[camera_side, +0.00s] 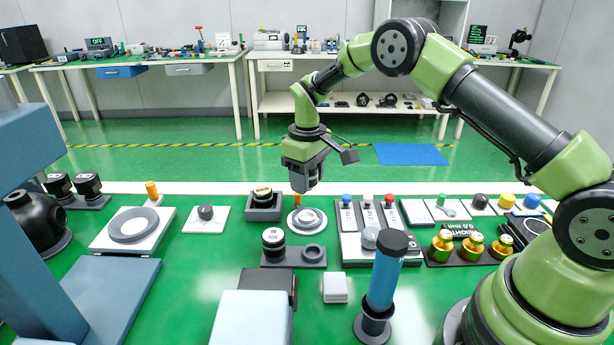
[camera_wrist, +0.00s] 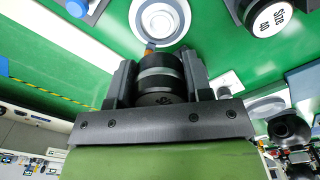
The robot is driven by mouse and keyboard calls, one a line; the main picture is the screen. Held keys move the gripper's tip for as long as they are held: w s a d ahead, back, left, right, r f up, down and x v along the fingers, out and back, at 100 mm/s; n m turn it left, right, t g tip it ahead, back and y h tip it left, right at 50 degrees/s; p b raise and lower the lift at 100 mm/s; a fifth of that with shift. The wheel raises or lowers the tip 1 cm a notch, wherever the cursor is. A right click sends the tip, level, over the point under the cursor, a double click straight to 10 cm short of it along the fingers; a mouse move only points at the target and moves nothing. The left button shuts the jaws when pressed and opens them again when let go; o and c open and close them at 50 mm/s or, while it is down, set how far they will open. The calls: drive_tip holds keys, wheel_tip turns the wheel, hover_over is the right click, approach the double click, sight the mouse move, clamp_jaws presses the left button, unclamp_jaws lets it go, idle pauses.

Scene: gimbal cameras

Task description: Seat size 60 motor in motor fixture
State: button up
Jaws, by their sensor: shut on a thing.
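My gripper (camera_side: 304,184) hangs pointing down over the bench in the side view. In the wrist view my gripper (camera_wrist: 157,72) is shut on a dark cylindrical motor with a grey band (camera_wrist: 161,80); no size label on it is readable. A round white, ringed fixture (camera_side: 307,222) lies below the gripper, apart from it, with an orange peg at its back. It also shows beyond the motor in the wrist view (camera_wrist: 160,20). A black motor (camera_side: 273,240) stands in a dark rack (camera_side: 291,262) beside an empty ring seat (camera_side: 314,253); its top reads size 40 in the wrist view (camera_wrist: 270,14).
A black part with a gold-lettered top sits in a dark box (camera_side: 263,212) left of the fixture. Labelled blocks with coloured knobs (camera_side: 368,214) stand to the right. A blue cylinder (camera_side: 384,280) rises in front. Green bench shows between items.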

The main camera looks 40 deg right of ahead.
sight(307, 208)
drive_tip(key=shift+f, duration=2.8)
drive_tip(key=shift+f, duration=1.15)
drive_tip(key=o, duration=1.1)
wheel_tip(307, 208, up, 10)
drive_tip(key=shift+f, duration=0.1)
